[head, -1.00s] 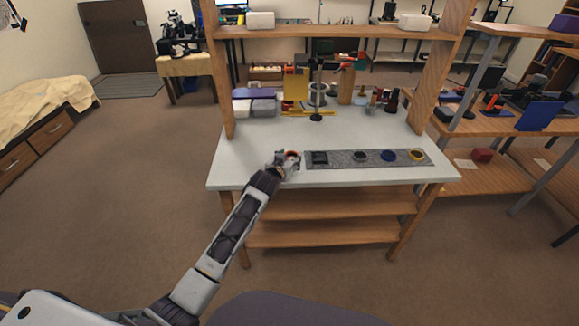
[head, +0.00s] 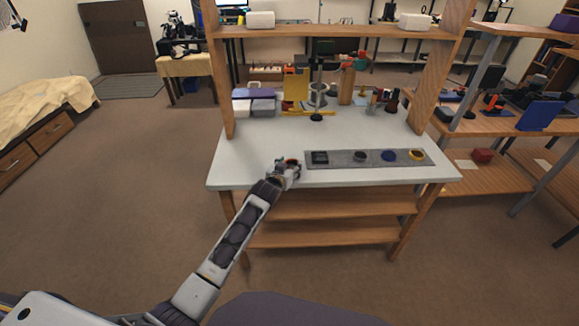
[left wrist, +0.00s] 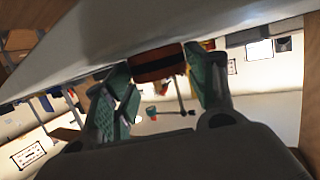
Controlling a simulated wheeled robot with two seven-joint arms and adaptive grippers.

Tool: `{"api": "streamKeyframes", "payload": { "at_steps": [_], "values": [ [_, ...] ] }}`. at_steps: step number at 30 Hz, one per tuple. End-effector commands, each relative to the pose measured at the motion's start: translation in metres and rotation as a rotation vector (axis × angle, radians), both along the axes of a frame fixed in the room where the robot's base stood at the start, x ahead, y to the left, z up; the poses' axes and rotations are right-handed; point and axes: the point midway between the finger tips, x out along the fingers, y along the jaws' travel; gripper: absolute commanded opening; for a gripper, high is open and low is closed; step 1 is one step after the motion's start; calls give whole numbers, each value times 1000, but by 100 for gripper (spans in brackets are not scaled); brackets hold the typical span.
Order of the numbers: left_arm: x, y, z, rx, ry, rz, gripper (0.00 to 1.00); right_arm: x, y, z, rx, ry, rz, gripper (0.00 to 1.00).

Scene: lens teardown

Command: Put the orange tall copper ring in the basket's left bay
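The orange copper ring (head: 292,161) shows as a small reddish-orange patch at my left gripper (head: 288,167), by the front left of the white worktable. In the left wrist view, an orange-brown band with a dark stripe, the ring (left wrist: 158,64), sits between the green-padded fingertips of the left gripper (left wrist: 160,80). The pads appear to touch its two sides, so the gripper looks shut on it. The ring's far side is hidden. I cannot clearly make out the basket or its left bay. My right gripper is not in view.
A grey mat (head: 340,163) on the worktable (head: 240,150) holds a dark square piece (head: 319,157), a dark ring (head: 360,156), a blue ring (head: 388,155) and a yellow ring (head: 416,155). Bins and a yellow stand (head: 296,88) are at the back. The tabletop's left side is clear.

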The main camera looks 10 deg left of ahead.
Motion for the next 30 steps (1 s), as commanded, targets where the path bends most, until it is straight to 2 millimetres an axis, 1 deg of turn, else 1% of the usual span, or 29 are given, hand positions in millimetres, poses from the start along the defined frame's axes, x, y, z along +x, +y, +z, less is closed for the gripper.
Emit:
{"api": "streamKeyframes", "payload": {
  "at_steps": [1, 3, 4, 13, 17, 23, 30],
  "values": [
    [0, 0, 0, 0, 0, 0, 66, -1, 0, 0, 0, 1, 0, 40],
    [0, 0, 0, 0, 0, 0, 75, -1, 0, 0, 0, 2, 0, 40],
    [0, 0, 0, 0, 0, 0, 76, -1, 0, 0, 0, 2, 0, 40],
    [0, 0, 0, 0, 0, 0, 76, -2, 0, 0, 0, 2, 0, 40],
    [0, 0, 3, 0, 0, 0, 76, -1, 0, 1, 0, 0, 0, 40],
    [-9, 1, 5, 0, 1, 0, 76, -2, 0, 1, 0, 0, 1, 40],
    [-29, 3, 11, 0, 1, 0, 76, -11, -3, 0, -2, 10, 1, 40]
  ]
}}
